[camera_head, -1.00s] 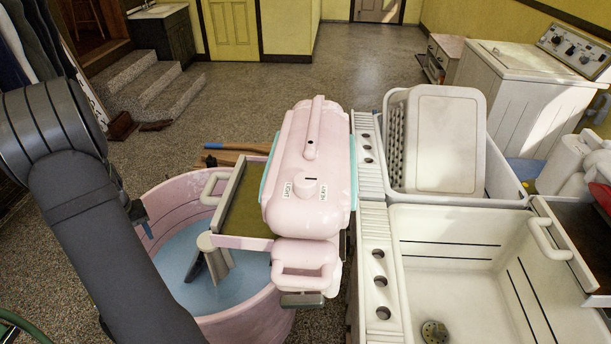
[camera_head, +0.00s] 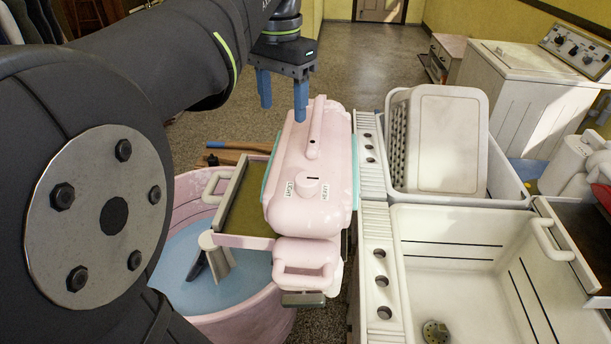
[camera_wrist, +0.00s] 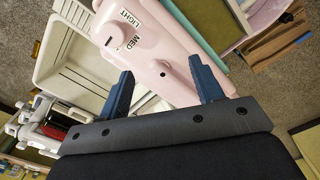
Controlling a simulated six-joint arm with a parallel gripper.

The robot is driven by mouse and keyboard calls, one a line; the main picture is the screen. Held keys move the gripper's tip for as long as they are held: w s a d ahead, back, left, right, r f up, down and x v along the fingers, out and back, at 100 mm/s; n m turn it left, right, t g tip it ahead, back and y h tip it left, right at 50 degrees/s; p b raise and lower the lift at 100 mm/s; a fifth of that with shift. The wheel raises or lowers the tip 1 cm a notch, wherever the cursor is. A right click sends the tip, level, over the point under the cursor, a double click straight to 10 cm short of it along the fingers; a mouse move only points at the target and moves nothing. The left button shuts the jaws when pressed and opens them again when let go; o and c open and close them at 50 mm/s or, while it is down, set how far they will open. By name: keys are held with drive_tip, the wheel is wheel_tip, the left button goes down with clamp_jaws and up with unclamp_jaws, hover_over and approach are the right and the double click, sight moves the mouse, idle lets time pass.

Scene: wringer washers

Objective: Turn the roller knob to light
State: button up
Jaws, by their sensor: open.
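The pink roller housing (camera_head: 325,150) sits over the pink tub. Its round pink roller knob (camera_head: 312,188) is on top near the front, with a dark mark on its far side. A LIGHT label is left of the knob and a HEAVY label right of it. My gripper (camera_head: 282,112) is open and empty, with blue fingers pointing down. It is above and beyond the knob, by the housing's far end, apart from the knob.
A raised pink handle (camera_head: 315,130) runs along the housing top, beyond the knob. The pink tub (camera_head: 265,318) holds bluish water. White sinks (camera_head: 470,225) stand to the right, with a white basket (camera_head: 445,140) in the rear one. A washer (camera_head: 530,85) stands behind.

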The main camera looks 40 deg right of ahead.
sight(307, 178)
drive_tip(key=s+a+r+m, duration=0.1)
drive_tip(key=s+r+m, duration=0.2)
drive_tip(key=s+r, duration=0.4)
drive_tip(key=f, duration=1.2)
drive_tip(key=s+f, duration=0.1)
drive_tip(key=f, duration=0.5)
drive_tip(key=shift+a+f, duration=0.15)
drive_tip(key=shift+f, duration=0.15)
drive_tip(key=c, duration=1)
drive_tip(key=shift+o, duration=0.2)
